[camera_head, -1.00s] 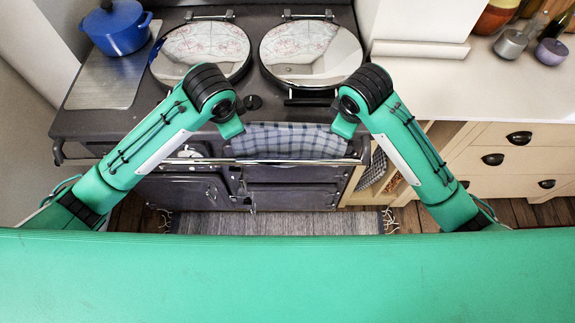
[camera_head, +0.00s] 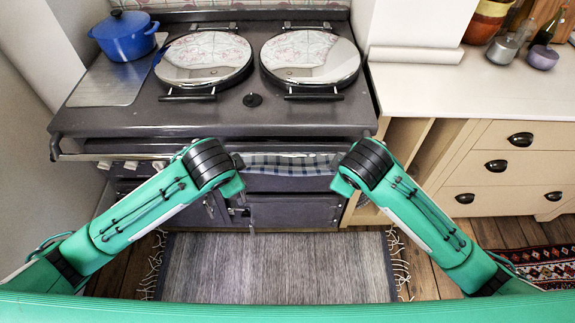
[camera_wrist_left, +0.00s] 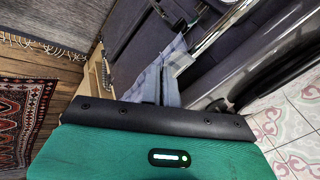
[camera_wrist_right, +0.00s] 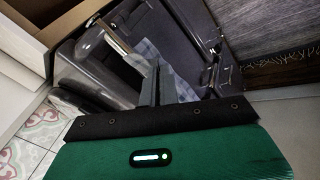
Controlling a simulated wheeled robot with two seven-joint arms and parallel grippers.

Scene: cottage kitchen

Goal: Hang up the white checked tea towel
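The white checked tea towel (camera_head: 290,162) is at the front rail (camera_head: 110,157) of the dark range cooker, stretched sideways between my two arms. Its lower part shows in front of the oven doors. It also shows beyond the fingertips in the left wrist view (camera_wrist_left: 174,52) and the right wrist view (camera_wrist_right: 150,52). My left gripper (camera_wrist_left: 161,84) has its fingers close together at one end of the towel. My right gripper (camera_wrist_right: 161,82) has its fingers close together at the other end. The arm links hide both fingertips in the head view.
The cooker has two round lids (camera_head: 204,58) and a blue pot (camera_head: 125,36) at its left. A pale counter with drawers (camera_head: 505,165) stands to the right. A grey rug (camera_head: 270,265) lies on the floor in front.

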